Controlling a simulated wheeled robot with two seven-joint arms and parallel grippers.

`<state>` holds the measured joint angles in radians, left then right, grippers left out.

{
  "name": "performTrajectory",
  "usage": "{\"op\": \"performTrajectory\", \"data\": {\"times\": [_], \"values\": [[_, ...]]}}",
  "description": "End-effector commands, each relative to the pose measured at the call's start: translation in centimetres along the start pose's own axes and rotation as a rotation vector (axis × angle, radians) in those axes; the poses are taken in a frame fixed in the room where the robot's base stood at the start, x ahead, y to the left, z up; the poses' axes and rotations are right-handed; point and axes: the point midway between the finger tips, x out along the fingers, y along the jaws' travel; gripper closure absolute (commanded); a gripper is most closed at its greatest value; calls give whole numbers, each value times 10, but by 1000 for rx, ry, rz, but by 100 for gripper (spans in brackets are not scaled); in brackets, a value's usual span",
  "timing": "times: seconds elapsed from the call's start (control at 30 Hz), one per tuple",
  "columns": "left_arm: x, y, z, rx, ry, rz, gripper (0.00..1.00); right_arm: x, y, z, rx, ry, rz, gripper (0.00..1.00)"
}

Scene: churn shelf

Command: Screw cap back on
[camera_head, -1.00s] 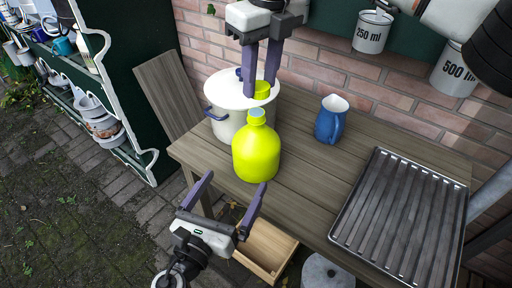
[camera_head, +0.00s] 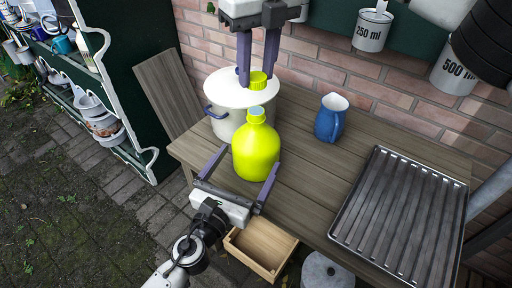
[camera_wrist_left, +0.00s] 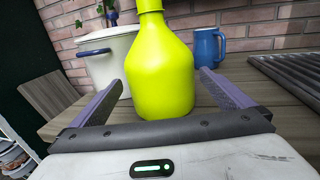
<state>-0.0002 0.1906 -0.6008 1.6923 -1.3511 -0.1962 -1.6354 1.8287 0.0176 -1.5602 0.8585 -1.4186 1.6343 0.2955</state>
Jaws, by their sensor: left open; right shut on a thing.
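A yellow-green bottle (camera_head: 256,152) stands upright near the table's front edge, its pale bluish mouth uncovered. It also shows in the left wrist view (camera_wrist_left: 160,70). My left gripper (camera_head: 243,164) is open, its fingers on either side of the bottle's lower body, apparently not closed on it. In the left wrist view its fingers (camera_wrist_left: 162,88) flank the bottle. My right gripper (camera_head: 258,82) points down from above, shut on the yellow-green cap (camera_head: 258,79). The cap is above and slightly behind the bottle mouth, apart from it.
A white pot (camera_head: 224,120) with blue handles stands behind the bottle. A blue jug (camera_head: 331,120) stands to the right on the wooden table (camera_head: 299,178). A ribbed metal tray (camera_head: 400,212) covers the table's right part. A wooden box (camera_head: 262,247) is below the front edge.

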Motion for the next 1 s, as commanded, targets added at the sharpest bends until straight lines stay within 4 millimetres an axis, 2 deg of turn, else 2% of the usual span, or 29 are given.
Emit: {"op": "performTrajectory", "data": {"times": [0.1,0.3,0.5,0.77,1.0], "values": [[24,0,1,1,-2,1,0,0,0,0,0,0,0,88],[50,0,0,0,-1,1,0,0,0,0,-1,0,0,88],[59,0,0,-1,0,-1,0,0,0,0,-1,0,0,88],[60,0,0,-1,0,-1,0,0,0,0,-1,0,0,88],[60,0,0,0,0,0,39,0,0,0,-1,0,0,88]]}}
